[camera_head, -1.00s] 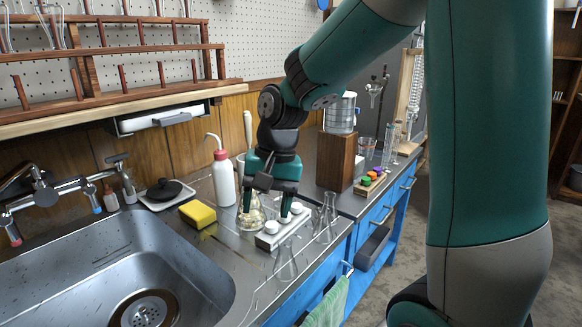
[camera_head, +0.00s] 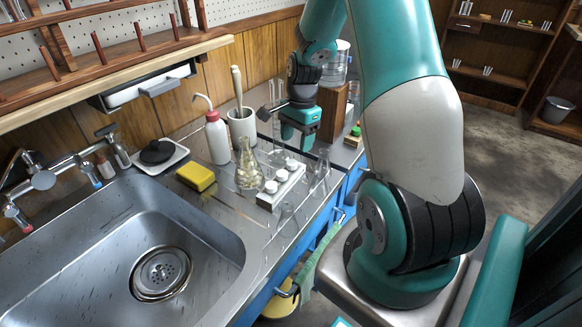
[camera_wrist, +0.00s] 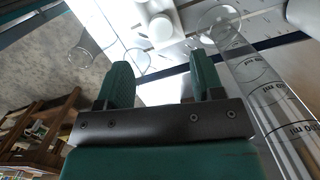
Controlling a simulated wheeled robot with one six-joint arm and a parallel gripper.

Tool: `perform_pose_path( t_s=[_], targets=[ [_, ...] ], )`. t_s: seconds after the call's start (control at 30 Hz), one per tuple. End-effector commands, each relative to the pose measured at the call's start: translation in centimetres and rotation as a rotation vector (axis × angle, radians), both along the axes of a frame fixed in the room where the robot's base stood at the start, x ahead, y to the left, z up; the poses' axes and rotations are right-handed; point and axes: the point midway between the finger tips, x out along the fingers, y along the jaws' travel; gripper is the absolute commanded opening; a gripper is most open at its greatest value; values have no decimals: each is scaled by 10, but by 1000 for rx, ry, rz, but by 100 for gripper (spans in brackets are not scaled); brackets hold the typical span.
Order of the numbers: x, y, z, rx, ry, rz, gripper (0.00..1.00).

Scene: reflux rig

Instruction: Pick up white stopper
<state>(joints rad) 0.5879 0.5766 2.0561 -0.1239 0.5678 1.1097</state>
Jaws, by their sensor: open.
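Several round white stoppers stand in a row on a white block (camera_head: 265,201) on the steel counter. The nearest white stopper (camera_head: 271,187) is at the block's near end, with another white stopper (camera_head: 282,175) behind it and a third (camera_head: 292,164) farther back. My gripper (camera_head: 298,146) is open and empty, above and beyond the block's far end. In the wrist view a white stopper (camera_wrist: 161,28) lies past the gap between the fingers (camera_wrist: 160,72), apart from them. Which stopper this is, I cannot tell.
A conical flask with yellowish contents (camera_head: 248,172) stands left of the block. Clear glass flasks (camera_head: 287,218) stand to its right, near the counter edge. A graduated glass cylinder (camera_wrist: 268,95) is close on the right in the wrist view. The sink (camera_head: 110,255) is at left.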

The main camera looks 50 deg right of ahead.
Motion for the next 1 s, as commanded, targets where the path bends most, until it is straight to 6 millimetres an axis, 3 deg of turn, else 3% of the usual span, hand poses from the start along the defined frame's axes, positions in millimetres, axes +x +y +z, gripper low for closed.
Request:
perform_pose_path(
  t_s=[0.27, 0.53, 0.83, 0.87, 1.0],
  targets=[
    [1, 5, -24, 1, 1, 4, 61],
    [3, 14, -62, 1, 1, 6, 61],
    [4, 15, -69, -1, -2, 6, 61],
    [4, 15, -69, -1, -2, 6, 59],
    [4, 15, -68, -1, -2, 6, 27]
  ],
)
